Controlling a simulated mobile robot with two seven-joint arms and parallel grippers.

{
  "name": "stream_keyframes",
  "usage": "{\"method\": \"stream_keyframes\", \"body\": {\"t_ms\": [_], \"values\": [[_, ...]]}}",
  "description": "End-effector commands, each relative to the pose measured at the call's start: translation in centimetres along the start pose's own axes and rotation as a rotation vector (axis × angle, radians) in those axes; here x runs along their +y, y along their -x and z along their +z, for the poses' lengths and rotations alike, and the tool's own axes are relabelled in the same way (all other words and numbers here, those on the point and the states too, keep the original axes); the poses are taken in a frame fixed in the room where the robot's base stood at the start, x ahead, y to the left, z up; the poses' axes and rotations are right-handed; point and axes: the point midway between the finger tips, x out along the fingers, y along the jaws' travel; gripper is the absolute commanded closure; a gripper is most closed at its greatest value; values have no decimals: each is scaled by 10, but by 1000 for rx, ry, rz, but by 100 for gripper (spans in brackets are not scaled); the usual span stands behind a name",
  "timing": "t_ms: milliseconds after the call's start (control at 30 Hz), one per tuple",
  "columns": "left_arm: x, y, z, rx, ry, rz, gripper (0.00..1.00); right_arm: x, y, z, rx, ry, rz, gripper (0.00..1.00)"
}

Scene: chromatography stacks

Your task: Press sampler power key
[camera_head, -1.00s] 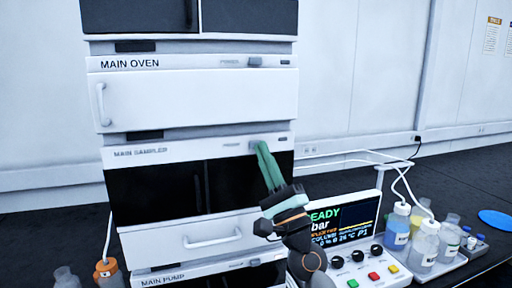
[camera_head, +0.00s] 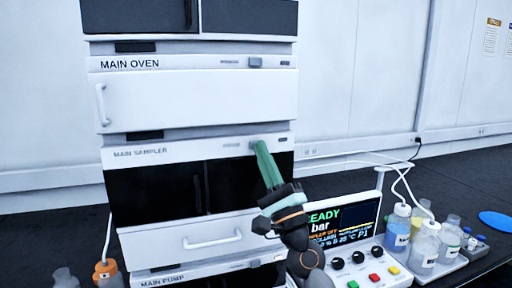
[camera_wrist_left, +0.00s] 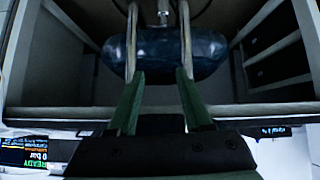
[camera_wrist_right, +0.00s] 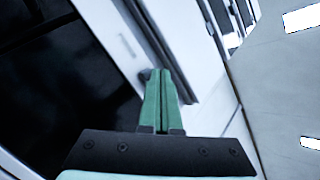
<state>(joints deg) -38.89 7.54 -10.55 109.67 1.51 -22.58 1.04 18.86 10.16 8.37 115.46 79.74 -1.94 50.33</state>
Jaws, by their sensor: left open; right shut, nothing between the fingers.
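The main sampler (camera_head: 120,165) is the white unit with dark doors in the middle of the stack, labelled MAIN SAMPLER. Its power key is at the right of its label strip, mostly hidden behind my right fingertips in the head view. My right gripper (camera_head: 257,145) is shut and empty, its green fingertips at the key. In the right wrist view the shut fingertips (camera_wrist_right: 160,72) lie against the white strip, with a small dark piece, perhaps the key, just left of them. Whether they touch it I cannot tell. My left gripper (camera_wrist_left: 160,78) is open and outside the head view.
The main oven (camera_head: 190,95) is above the sampler and the main pump (camera_head: 165,279) below. A control box with a screen (camera_head: 345,222) stands right of the stack, close to my right wrist. Several bottles stand farther right. A blue glass vessel (camera_wrist_left: 155,55) is before my left fingers.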

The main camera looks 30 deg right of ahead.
Motion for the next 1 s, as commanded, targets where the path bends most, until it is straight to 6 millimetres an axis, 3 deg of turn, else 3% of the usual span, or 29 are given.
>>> {"method": "stream_keyframes", "body": {"t_ms": [400,1000], "values": [[0,-1,1,0,0,0,50,1,-2,-1,0,0,0,100],[0,5,-5,0,0,0,50,-8,12,8,1,0,-1,100]]}}
